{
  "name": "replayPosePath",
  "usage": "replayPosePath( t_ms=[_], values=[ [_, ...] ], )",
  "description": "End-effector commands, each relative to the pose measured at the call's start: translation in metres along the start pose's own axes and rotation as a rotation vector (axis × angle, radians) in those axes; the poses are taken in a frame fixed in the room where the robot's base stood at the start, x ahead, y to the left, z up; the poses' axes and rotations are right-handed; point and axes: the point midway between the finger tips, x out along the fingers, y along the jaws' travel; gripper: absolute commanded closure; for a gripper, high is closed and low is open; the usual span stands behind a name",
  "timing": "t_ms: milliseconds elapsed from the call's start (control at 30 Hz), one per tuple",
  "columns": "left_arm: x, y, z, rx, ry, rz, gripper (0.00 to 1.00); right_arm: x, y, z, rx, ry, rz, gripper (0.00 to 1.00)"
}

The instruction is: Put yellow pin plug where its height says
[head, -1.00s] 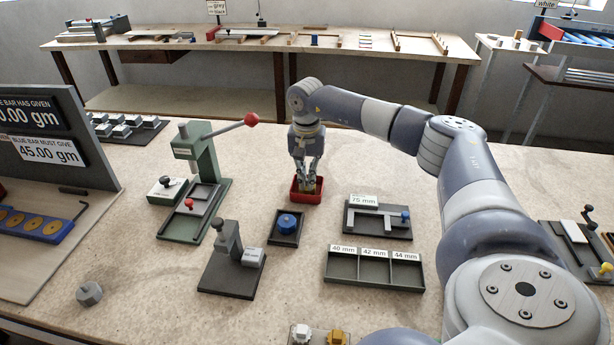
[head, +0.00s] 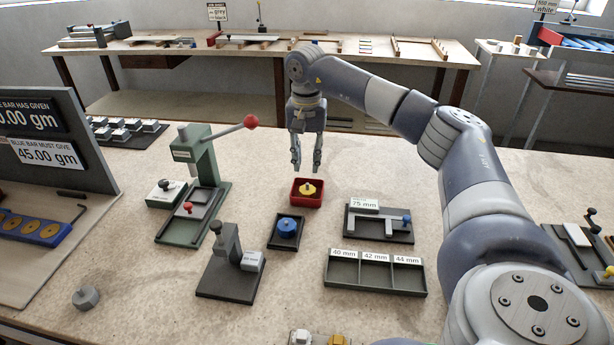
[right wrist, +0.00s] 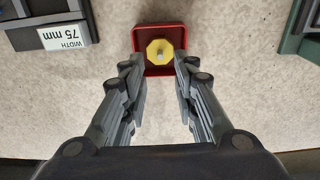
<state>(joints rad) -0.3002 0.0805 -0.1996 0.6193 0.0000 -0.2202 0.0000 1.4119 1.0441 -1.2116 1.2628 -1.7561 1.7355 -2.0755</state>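The yellow pin plug (head: 307,188) sits in a small red tray (head: 306,203). In the right wrist view the plug (right wrist: 160,52) shows as a yellow disc with a pale pin, inside the red tray (right wrist: 137,40). My right gripper (head: 307,168) is open and empty, just above and behind the tray; its fingers also show spread apart in the right wrist view (right wrist: 160,78). A grey three-slot tray (head: 376,287) carries labels 40 mm, 42 mm and 44 mm, and its slots look empty. A grey gauge (head: 235,270) stands left of it. My left gripper does not show.
A blue round part (head: 288,226) lies in a small dark tray. A 75 mm width gauge (head: 379,222) stands right of the red tray. A green press (head: 200,185) with a red-knobbed lever stands left. A hex nut (head: 86,298) lies front left.

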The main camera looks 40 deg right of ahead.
Motion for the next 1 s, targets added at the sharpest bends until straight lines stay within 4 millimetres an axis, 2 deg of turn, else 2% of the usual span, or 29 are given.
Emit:
replayPosePath(
  t_ms=[100,300,1000],
  values=[
    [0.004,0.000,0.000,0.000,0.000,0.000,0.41,-0.022,-0.001,0.000,-0.001,0.002,-0.004,0.73],
    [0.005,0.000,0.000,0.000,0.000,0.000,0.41,-0.042,-0.001,0.000,-0.002,0.000,0.000,0.73],
    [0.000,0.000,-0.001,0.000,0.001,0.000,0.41,-0.050,0.000,0.000,-0.001,0.000,0.000,0.73]
  ],
)
